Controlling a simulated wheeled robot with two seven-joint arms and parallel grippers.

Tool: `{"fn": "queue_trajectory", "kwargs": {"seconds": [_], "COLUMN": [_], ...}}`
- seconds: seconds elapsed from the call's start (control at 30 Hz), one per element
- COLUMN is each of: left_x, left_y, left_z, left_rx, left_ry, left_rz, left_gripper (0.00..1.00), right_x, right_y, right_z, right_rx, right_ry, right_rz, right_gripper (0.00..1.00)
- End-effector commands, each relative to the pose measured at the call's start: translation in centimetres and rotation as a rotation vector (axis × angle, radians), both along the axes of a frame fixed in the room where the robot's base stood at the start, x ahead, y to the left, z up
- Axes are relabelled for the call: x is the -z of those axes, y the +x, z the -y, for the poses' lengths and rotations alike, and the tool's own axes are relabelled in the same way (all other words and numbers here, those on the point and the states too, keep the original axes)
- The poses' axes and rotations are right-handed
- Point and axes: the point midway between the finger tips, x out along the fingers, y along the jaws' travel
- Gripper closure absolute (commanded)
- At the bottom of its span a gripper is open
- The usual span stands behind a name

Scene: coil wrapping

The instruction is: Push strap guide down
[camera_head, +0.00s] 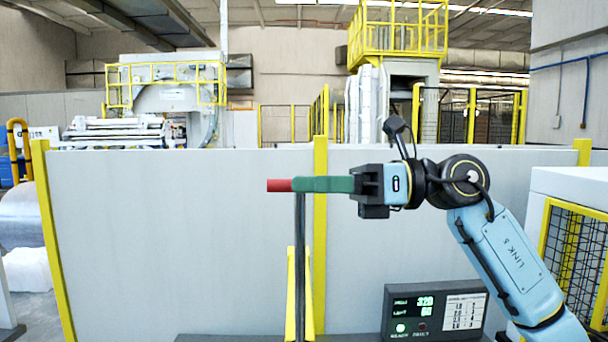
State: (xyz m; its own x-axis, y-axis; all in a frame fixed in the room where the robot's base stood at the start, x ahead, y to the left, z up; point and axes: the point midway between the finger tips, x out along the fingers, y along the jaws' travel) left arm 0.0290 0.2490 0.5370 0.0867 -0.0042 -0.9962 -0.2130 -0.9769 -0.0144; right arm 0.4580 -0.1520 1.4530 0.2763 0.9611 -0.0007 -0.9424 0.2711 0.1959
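The strap guide (325,184) appears to be the green horizontal bar with a red end at its left, near the middle of the camera_head view. A dark, narrow upright strip (300,260) runs straight down from under the bar to the bottom edge; I cannot tell whether it is a strap or a post. My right gripper (360,184) reaches in from the right. Its dark fingers close around the right end of the green bar, which stays roughly level. My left gripper is not in view.
A grey panel wall (180,235) with yellow posts stands behind. A dark control box (434,312) with lit displays stands at the lower right, below my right arm. A white cabinet with yellow-framed mesh (575,185) is at the far right. The space left of the bar is clear.

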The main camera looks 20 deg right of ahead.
Motion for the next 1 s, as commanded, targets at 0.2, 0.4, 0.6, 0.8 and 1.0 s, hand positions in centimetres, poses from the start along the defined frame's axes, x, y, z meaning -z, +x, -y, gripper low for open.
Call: {"fn": "queue_trajectory", "kwargs": {"seconds": [0.2, 0.4, 0.6, 0.8, 1.0], "left_x": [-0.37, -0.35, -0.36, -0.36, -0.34], "left_y": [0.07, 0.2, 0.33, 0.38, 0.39], "left_z": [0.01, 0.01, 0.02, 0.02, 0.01], "left_rx": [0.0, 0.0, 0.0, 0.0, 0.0], "left_ry": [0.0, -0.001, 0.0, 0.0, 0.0], "left_rz": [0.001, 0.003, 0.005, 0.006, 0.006], "left_gripper": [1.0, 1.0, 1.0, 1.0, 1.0], "right_x": [-0.04, 0.01, 0.01, 0.01, 0.04], "right_y": [0.36, 0.37, 0.37, 0.36, 0.35], "right_z": [-1.31, -1.36, -1.34, -1.33, -1.32], "right_rx": [0.0, 0.0, 0.0, 0.0, 0.0], "right_ry": [-0.001, -0.001, 0.0, 0.0, 0.0], "right_rz": [0.002, 0.002, 0.001, 0.001, 0.0], "right_gripper": [0.62, 0.62, 0.82, 1.0, 1.0]}}
